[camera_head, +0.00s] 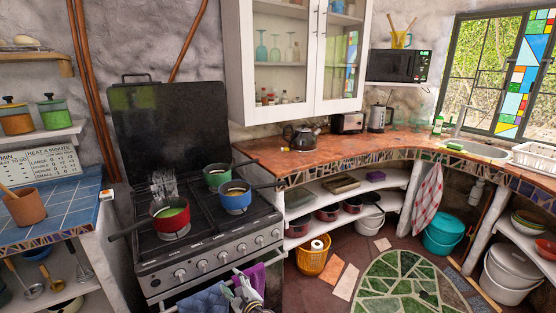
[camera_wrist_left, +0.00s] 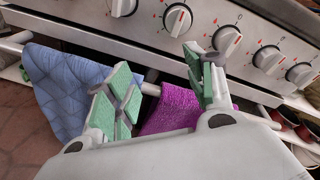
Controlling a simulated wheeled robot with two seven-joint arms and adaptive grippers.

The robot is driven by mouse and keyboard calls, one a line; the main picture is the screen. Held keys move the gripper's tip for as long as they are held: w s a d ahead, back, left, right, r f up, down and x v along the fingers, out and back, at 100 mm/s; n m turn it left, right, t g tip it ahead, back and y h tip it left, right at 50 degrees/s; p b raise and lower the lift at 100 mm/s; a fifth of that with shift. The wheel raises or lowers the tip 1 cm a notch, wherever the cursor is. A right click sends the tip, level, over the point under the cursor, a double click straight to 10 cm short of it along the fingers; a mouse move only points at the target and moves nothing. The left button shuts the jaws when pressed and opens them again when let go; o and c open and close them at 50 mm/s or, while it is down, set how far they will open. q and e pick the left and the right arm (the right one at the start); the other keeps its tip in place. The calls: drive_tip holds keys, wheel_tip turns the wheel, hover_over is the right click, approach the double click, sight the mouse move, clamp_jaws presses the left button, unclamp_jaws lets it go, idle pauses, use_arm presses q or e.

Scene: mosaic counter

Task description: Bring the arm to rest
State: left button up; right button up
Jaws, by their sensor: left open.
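My left gripper (camera_head: 243,287) is low in front of the stove (camera_head: 205,250), near the towels on its front rail. Its arm comes up from the bottom edge of the head view. In the left wrist view the gripper (camera_wrist_left: 162,78) has its green-padded fingers spread apart with nothing between them. Behind the fingers hang a blue towel (camera_wrist_left: 62,90) and a purple towel (camera_wrist_left: 170,108), with the stove's knobs above. I cannot tell whether the fingers touch the towels. My right gripper does not show.
A red pan (camera_head: 170,213), a green pot (camera_head: 217,175) and a blue pot (camera_head: 235,197) stand on the stove, handles sticking out. A mosaic counter (camera_head: 350,150) runs to the right.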

use_arm(q)
drive_tip(key=s+a+f+n+g+h+p, duration=0.3)
drive_tip(key=s+f+g+p, duration=0.15)
drive_tip(key=s+f, duration=0.75)
drive_tip(key=s+a+f+n+g+h+p, duration=0.2)
drive_tip(key=s+f+n+g+h+p, duration=0.3)
drive_tip(key=s+f, duration=0.7)
drive_tip(key=s+a+f+n+g+p, duration=0.1)
drive_tip(key=s+n+p, duration=0.4)
drive_tip(key=s, duration=1.2)
drive_tip(key=s+a+n+g+h+p, duration=0.1)
drive_tip(key=s+a+n+p, duration=0.2)
drive_tip(key=s, duration=1.5)
drive_tip(key=n+p, duration=0.3)
drive_tip(key=p, duration=0.1)
drive_tip(key=shift+s+f+g+h, duration=0.25)
drive_tip(key=shift+f+g+h, duration=0.05)
drive_tip(key=shift+f+g, duration=0.1)
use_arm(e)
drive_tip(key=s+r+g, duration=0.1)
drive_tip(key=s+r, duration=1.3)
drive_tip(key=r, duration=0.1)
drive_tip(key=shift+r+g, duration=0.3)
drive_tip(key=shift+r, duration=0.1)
